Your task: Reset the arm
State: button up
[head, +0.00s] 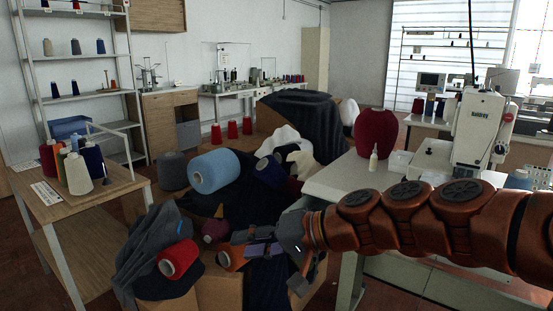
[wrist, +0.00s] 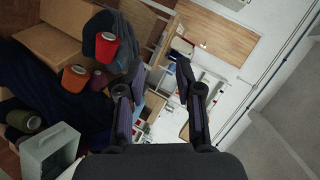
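My arm reaches in from the right of the head view, with my gripper (head: 240,248) at its end, low in front of the pile of cloth and yarn. In the wrist view my gripper (wrist: 158,80) shows two dark fingers set well apart. Nothing is between the fingertips but the distant room. In the head view, a red cone (head: 178,259) lies on grey cloth to the left of the gripper. The cone also shows in the wrist view (wrist: 106,48). Whether the gripper touches any cloth cannot be told from the head view.
Cardboard boxes (head: 218,290) with cloth and yarn crowd the floor beside my gripper. A white table (head: 350,184) with a sewing machine (head: 480,130) stands at the right, behind my arm. A wooden table (head: 110,192) with thread cones is at the left. Some floor is bare between.

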jog(key=s+d+r+g+h+p, duration=0.2)
jog(key=s+d+h+p, duration=0.4)
jog(key=s+d+p, duration=0.4)
jog(key=s+d+r+g+h+p, duration=0.2)
jog(key=s+d+h+p, duration=0.4)
jog(key=s+d+p, duration=0.4)
jog(key=s+d+g, duration=0.1)
jog(key=s+d, duration=0.2)
jog(key=s, duration=0.3)
jog(key=shift+m+g+h, duration=0.3)
jog(key=shift+r, duration=0.1)
